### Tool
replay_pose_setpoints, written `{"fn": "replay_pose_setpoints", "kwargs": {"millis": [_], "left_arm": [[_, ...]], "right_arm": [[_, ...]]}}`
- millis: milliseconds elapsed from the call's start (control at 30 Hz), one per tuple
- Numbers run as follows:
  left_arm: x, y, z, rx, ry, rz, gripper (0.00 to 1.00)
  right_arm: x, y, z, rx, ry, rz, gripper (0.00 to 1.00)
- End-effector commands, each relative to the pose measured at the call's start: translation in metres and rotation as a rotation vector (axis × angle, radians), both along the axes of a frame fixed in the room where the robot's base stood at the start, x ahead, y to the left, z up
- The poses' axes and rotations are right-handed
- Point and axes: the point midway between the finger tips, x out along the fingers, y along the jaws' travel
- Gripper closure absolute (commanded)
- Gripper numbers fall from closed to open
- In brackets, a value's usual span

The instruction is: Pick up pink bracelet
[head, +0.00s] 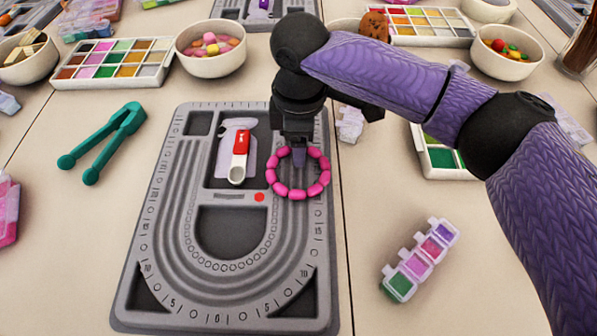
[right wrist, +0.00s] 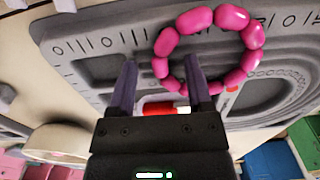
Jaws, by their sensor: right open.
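The pink bracelet (head: 296,194), a ring of chunky beads, lies on the upper right part of the grey bead board (head: 160,215). It also shows in the right wrist view (right wrist: 196,19), beyond my fingers. My right gripper (head: 299,160) points down at the far side of the ring and hides part of it. In the right wrist view my right gripper (right wrist: 160,75) is open with nothing between its fingers. My left gripper is not in view.
A red-and-white tool (head: 240,155) lies in the board's upper compartment. Green tweezers (head: 105,140) lie to the left. A small lidded bead case (head: 418,262) sits at the right. Bowls and a bead tray (head: 112,62) stand behind.

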Motion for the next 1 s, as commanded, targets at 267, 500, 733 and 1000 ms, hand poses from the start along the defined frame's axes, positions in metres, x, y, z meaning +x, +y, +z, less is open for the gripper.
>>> {"fn": "replay_pose_setpoints", "kwargs": {"millis": [267,500,733,1000], "left_arm": [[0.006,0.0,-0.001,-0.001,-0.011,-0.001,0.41],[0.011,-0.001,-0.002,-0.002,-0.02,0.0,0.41],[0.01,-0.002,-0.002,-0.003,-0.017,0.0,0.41],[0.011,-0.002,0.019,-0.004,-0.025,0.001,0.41]], "right_arm": [[0.0,0.0,0.0,0.001,-0.003,0.0,0.54],[0.0,0.0,0.0,0.001,-0.003,0.0,1.0],[0.0,0.0,0.0,0.002,-0.003,0.0,1.0],[0.0,0.001,0.036,0.003,-0.009,0.0,1.0]]}}
